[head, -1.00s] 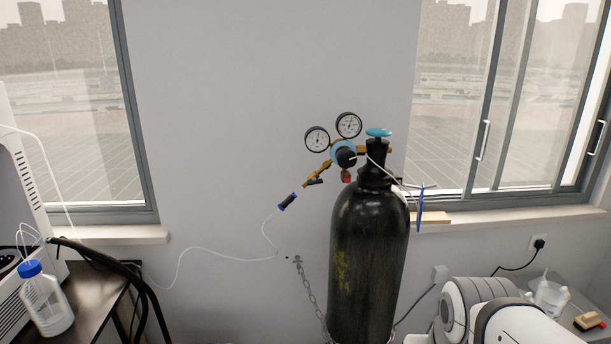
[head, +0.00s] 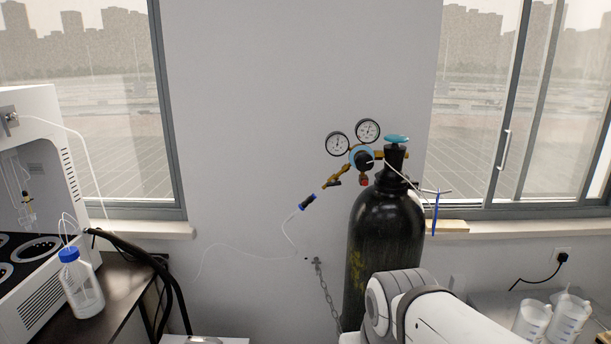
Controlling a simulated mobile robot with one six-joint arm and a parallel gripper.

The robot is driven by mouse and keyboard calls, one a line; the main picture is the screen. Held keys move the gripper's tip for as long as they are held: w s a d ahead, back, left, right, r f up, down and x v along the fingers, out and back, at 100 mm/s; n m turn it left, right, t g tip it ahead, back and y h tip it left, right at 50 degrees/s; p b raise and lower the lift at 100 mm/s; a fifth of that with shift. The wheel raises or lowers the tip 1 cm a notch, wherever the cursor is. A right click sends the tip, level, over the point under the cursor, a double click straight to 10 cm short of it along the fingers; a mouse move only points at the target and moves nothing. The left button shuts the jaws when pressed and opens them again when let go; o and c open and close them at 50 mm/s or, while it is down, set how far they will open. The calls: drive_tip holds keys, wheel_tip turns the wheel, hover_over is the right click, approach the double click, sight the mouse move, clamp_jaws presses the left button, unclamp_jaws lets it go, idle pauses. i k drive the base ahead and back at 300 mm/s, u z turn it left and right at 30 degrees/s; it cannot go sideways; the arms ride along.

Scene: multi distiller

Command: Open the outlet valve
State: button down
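A black gas cylinder (head: 383,230) stands upright against the wall, right of centre, with a light-blue top handwheel (head: 396,139). A brass regulator with two round gauges (head: 353,137) sits at its neck, with a black knob (head: 363,160). The outlet branch (head: 333,183) slopes down and left from the regulator, with a small dark lever that I take for the outlet valve. Its exact setting is too small to tell. A blue-and-black connector (head: 307,201) with a thin white tube is at the end. My gripper is out of view; only my white arm shows, in front of the cylinder's lower right.
A white machine (head: 40,230) and a blue-capped bottle (head: 80,285) stand on the dark bench at left. A chain (head: 326,295) hangs beside the cylinder. Plastic beakers (head: 551,318) stand at the right. The wall left of the regulator is clear.

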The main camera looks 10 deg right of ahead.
sight(334, 182)
drive_tip(key=u, duration=0.15)
drive_tip(key=k, duration=0.8)
drive_tip(key=z, duration=0.8)
drive_tip(key=i, duration=1)
drive_tip(key=z, duration=0.05)
